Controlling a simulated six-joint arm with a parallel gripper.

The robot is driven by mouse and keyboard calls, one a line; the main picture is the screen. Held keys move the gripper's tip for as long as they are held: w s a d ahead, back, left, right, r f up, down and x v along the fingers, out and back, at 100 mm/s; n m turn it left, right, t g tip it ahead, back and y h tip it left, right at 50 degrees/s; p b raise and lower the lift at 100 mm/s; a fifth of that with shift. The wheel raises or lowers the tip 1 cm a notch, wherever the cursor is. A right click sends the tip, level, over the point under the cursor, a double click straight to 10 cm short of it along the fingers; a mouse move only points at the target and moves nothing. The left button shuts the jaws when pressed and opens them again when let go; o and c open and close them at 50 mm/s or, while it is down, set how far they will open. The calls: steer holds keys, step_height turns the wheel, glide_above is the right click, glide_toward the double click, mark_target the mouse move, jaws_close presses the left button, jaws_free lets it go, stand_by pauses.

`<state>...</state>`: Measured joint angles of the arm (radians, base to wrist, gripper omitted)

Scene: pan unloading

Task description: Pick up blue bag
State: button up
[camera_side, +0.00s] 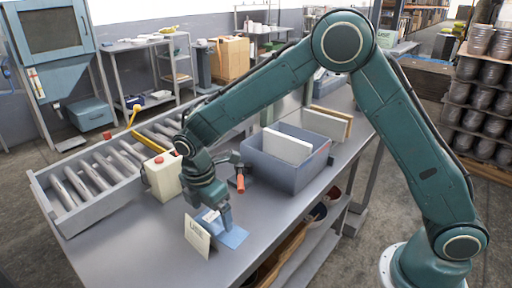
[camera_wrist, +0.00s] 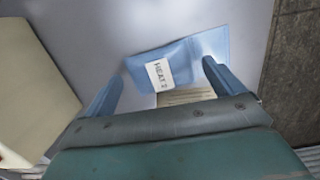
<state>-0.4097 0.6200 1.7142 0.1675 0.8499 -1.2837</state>
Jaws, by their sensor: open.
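The blue bag (camera_side: 233,236) lies flat on the grey bench in the side view, under my gripper. In the wrist view the bag (camera_wrist: 205,47) carries a white label with dark print that looks like "HEAT 2". My gripper (camera_side: 221,221) points down over the bag's left part, and in the side view it hides some of the bag. In the wrist view my gripper (camera_wrist: 160,75) is open, with its two blue fingers apart and the bag's near part and label between and beyond them. I cannot tell whether the fingertips touch the bag.
A white card (camera_side: 197,236) with print stands beside the bag. A blue-grey bin (camera_side: 283,181) holding pale boards is to the right. The front bench is clear.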

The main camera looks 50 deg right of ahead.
mark_target(212, 215)
steer(key=shift+f, duration=0.35)
steer(key=c, duration=1.1)
steer(key=shift+r, duration=0.2)
step_height(212, 215, up, 20)
steer(key=shift+f, duration=0.15)
steer(key=shift+d, duration=0.15)
stand_by(0.6)
